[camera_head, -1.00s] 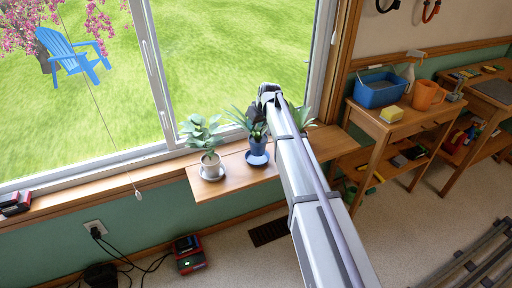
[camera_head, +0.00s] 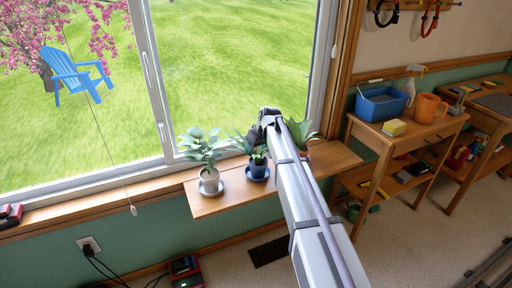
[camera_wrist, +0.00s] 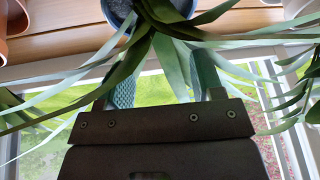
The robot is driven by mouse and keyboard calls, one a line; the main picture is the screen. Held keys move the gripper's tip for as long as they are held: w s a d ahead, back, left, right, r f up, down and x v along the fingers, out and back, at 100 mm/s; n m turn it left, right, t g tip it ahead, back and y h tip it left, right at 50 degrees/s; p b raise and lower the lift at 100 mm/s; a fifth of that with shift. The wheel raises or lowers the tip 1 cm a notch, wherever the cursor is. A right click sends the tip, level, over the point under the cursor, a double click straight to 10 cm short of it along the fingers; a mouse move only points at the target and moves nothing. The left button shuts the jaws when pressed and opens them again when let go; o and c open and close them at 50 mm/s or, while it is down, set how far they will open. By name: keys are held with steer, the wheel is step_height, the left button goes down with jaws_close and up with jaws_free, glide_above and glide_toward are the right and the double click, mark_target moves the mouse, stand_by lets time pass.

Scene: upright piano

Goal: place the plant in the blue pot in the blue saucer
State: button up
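The plant in the blue pot (camera_head: 258,167) stands upright on the window shelf, and the pot appears to be in the blue saucer (camera_head: 248,175). The saucer is partly hidden by the pot. In the wrist view the blue pot (camera_wrist: 118,10) is at the top edge, with long green leaves (camera_wrist: 172,60) spreading across. My gripper (camera_head: 268,118) is at the plant's leaves, just above and behind the pot. In the wrist view my gripper's two fingers (camera_wrist: 165,72) are apart, with leaves and window light between them. The leaves hide part of the fingertips.
A plant in a white pot (camera_head: 209,183) stands on the shelf to the left. Another plant (camera_head: 301,133) is on the right, partly behind my arm. The window is close behind the shelf (camera_head: 232,198). A side table with a blue bin (camera_head: 383,105) stands at the right.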

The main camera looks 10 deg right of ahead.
mark_target(264, 162)
steer(key=p+v, duration=1.2)
steer(key=v, duration=0.1)
steer(key=s+a+f+m+g+h, duration=0.1)
steer(key=s+m+g, duration=0.1)
steer(key=s, duration=1.5)
steer(key=s+a+f+m+g+h, duration=0.1)
steer(key=s+m+g+h, duration=0.15)
steer(key=s, duration=1.45)
step_height(264, 162, up, 10)
steer(key=p, duration=0.9)
steer(key=shift+w+t+y, duration=0.3)
steer(key=shift+t+y, duration=0.05)
steer(key=shift+y, duration=0.1)
steer(key=shift+a+f, duration=0.15)
steer(key=shift+a, duration=0.05)
